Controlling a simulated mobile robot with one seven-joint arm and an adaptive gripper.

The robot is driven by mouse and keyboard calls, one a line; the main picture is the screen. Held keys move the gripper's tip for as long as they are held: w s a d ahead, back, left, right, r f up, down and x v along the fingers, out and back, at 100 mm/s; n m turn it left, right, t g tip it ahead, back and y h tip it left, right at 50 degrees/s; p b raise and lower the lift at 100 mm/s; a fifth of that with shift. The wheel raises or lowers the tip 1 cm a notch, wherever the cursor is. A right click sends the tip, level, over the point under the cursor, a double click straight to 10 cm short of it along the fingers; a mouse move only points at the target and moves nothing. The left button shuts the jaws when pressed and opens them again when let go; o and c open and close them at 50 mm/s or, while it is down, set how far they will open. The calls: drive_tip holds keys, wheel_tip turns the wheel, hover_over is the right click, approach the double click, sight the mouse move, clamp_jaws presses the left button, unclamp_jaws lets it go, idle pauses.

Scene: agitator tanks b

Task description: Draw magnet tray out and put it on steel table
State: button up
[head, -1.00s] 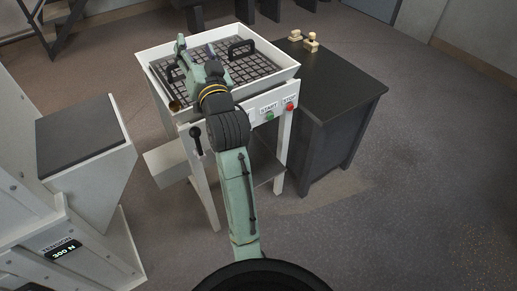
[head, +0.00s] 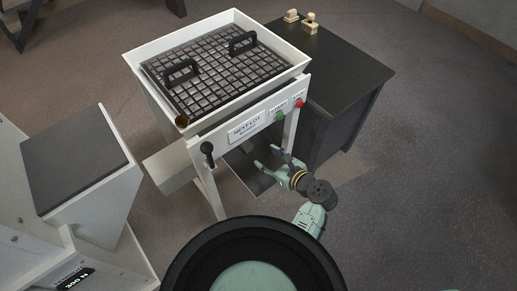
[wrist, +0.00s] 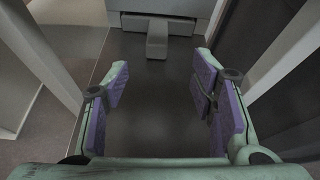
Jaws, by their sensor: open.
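My gripper (head: 268,158) is open and empty, low in front of the white stand, below its front panel. In the wrist view its purple-padded fingers (wrist: 162,92) are spread apart. The tray's body is hidden. A dark-topped table (head: 335,75) beside the stand at the right may be the steel table; I cannot be sure.
The white stand (head: 205,132) holds a dark grid (head: 215,65) with two black handles. Its panel has a lever, a green and a red button. Stand legs flank my gripper, with a dark shelf (wrist: 155,85) below. Small wooden pieces (head: 310,24) sit at the right table's back.

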sight(250, 147)
drive_tip(key=shift+s+a+f+m, duration=0.1)
drive_tip(key=shift+a+f+m, duration=0.1)
drive_tip(key=shift+m, duration=0.2)
drive_tip(key=shift+w+a+f, duration=0.1)
drive_tip(key=shift+w+a, duration=0.05)
drive_tip(key=shift+w, duration=0.05)
drive_tip(key=p+x, duration=0.1)
drive_tip(key=x, duration=0.9)
drive_tip(key=shift+c, duration=0.6)
clamp_jaws()
drive_tip(key=shift+c, duration=2.4)
unclamp_jaws()
clamp_jaws()
drive_tip(key=shift+s+d+p, duration=0.4)
drive_tip(key=shift+s, duration=0.1)
